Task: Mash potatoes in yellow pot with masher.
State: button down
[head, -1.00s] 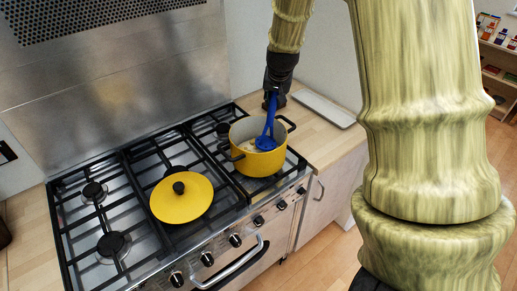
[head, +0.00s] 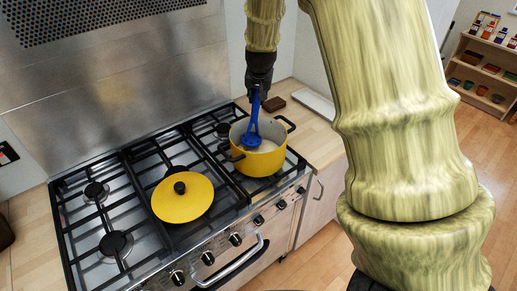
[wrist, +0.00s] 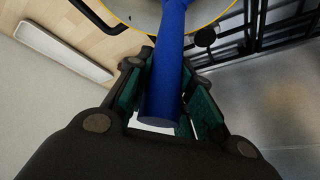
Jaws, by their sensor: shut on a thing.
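The yellow pot (head: 258,160) stands on the right-hand burner of the cooker with its lid off. Part of its yellow rim (wrist: 222,14) shows at the top of the wrist view. A pale mass is inside the pot; separate potatoes cannot be made out. My gripper (head: 258,88) is above the pot's back side, shut on the handle of the blue masher (head: 254,122). The masher's handle (wrist: 164,85) sits between the finger pads in the wrist view. The masher's head is inside the pot, toward its left; whether it touches the contents cannot be told.
The yellow lid (head: 182,200) lies on the grates left of the pot. A pale tray (head: 318,105) and a small brown block (head: 275,104) are on the wooden counter to the right. The steel wall (head: 120,90) rises behind the cooker.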

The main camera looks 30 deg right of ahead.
jog(key=shift+w+a, duration=0.2)
jog(key=shift+w, duration=0.1)
jog(key=shift+s+f+b, duration=0.1)
jog(key=shift+f+b, duration=0.9)
jog(key=shift+f, duration=0.95)
jog(key=shift+r+p, duration=1.35)
jog(key=shift+r, duration=0.65)
